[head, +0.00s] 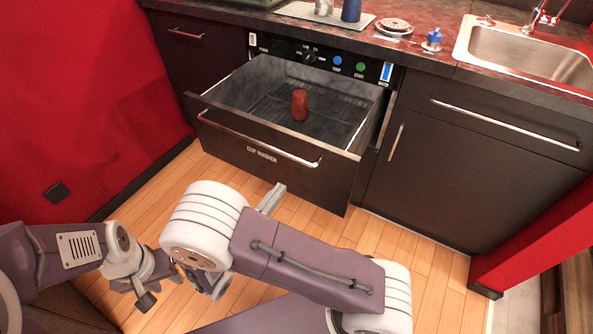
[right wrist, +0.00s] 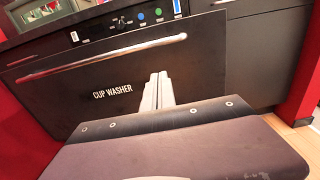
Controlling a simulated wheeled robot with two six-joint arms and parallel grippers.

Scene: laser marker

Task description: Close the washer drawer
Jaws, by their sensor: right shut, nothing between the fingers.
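The washer drawer (head: 225,139) is pulled well out from under the counter in the head view, with a long metal handle (head: 262,143) and a "CUP WASHER" label. A red cup (head: 299,105) stands upright on the rack inside. My right gripper (head: 275,192) is shut and empty, low in front of the drawer's front panel. In the right wrist view the shut fingers (right wrist: 158,88) point at the panel (right wrist: 75,100), right of the label and below the handle; whether they touch it I cannot tell. My left gripper (head: 147,298) is low at the left, partly hidden, its opening unclear.
Above the drawer is a control panel (head: 322,56) with a knob and buttons. The counter (head: 425,58) holds a tray, small dishes, a blue item and a sink (head: 527,54). A closed cabinet (head: 480,165) stands to the right, a red wall (head: 75,100) to the left.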

